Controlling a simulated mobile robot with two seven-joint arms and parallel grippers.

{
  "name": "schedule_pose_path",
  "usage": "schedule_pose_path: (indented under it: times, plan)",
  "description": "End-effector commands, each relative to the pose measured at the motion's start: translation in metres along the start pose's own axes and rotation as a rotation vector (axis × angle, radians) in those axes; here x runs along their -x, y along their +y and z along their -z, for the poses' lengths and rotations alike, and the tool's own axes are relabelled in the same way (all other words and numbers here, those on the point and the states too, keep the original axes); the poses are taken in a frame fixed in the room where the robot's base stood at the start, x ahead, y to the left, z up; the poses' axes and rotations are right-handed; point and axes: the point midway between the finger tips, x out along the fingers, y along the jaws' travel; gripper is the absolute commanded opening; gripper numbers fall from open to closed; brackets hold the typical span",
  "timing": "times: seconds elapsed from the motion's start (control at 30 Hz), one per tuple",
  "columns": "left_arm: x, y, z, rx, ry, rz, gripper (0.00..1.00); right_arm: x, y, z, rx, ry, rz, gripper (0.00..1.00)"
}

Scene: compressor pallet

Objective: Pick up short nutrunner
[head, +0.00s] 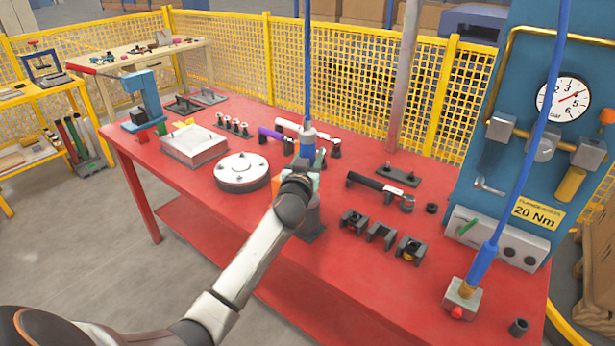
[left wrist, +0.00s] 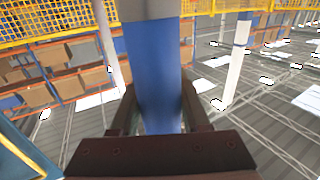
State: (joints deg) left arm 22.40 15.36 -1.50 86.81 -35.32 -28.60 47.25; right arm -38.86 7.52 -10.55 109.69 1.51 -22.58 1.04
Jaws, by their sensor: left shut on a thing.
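The short nutrunner (head: 307,142) is a blue upright tool hanging from a blue hose over the middle of the red table. My left gripper (head: 301,178) is at its lower part, and my wrist hides much of the tool's lower end. In the left wrist view, the nutrunner's blue body (left wrist: 152,60) passes between the two dark fingers of my left gripper (left wrist: 157,112), which is shut on it. A grey stand (head: 311,218) shows just below my wrist; I cannot tell whether the tool touches it. My right gripper is not in view.
The red table (head: 385,285) also bears a round flange (head: 242,172), a torque wrench (head: 380,187) and several dark fixture blocks (head: 381,235). A longer blue tool (head: 482,262) stands at the right by the gauge panel (head: 535,150). A grey pole (head: 405,75) rises behind.

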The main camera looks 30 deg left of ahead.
Motion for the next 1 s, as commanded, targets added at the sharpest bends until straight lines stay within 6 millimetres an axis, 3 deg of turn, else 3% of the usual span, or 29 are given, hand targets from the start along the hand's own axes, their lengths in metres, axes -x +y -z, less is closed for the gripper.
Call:
schedule_pose_path:
  times: [0.1, 1.0]
  plan:
    - [0.0001, 0.0003, -0.0003, 0.0, 0.0, -0.001, 0.0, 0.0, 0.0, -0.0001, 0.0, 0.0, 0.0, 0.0]
    - [-0.0002, 0.0009, 0.0047, 0.001, 0.009, -0.003, 0.0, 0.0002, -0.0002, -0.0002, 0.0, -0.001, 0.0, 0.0]
